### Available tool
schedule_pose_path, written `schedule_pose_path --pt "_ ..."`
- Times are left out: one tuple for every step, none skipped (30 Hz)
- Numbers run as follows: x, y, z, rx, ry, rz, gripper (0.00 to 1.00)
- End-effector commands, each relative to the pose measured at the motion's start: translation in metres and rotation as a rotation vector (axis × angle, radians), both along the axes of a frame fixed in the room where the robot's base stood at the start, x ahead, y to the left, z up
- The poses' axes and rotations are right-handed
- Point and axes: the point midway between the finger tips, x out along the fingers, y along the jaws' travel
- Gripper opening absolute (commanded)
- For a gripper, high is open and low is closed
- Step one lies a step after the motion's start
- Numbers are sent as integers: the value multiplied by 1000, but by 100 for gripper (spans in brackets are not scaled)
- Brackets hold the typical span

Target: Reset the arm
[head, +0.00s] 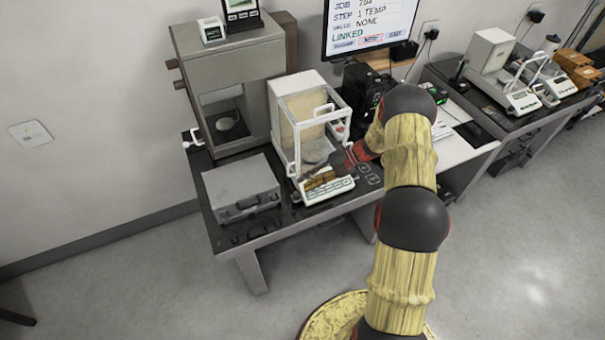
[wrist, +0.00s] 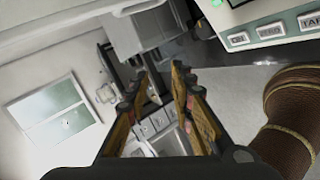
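My arm is yellow and black and reaches over the weighing table from the right in the head view. My gripper (head: 322,179) is low at the front of the glass-walled balance (head: 309,105), just above its keypad, pointing left. Whether it touches the balance cannot be told. In the wrist view my gripper (wrist: 160,70) shows two brown and black fingers with a gap between the tips. Nothing is seen held between them.
A grey case (head: 240,186) lies left of the balance, with a tall grey cabinet instrument (head: 228,75) behind. A monitor (head: 370,22) stands at the back. A second table (head: 520,115) to the right bears more balances. The wrist view shows a keypad panel (wrist: 268,32) close by.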

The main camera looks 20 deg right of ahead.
Motion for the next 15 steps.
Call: schedule_pose_path --pt "0 0 0 0 0 0 24" --pt "0 0 0 0 0 0 24" --pt "0 0 0 0 0 0 24" --pt "0 0 0 0 0 0 24" --pt "0 0 0 0 0 0 24" --pt "0 0 0 0 -2 1 24" --pt "0 0 0 -1 -6 4 24" --pt "0 0 0 -3 -15 9 24" --pt "0 0 0 -7 -33 21 24" --pt "0 0 0 -13 -55 34 24" --pt "0 0 -1 -22 -84 50 24" --pt "1 -1 -2 -38 -132 80 24" --pt "0 -2 -4 -54 -173 111 24" --pt "-2 -3 -6 -74 -220 151 24" --pt "-8 -3 -11 -98 -280 210 24"
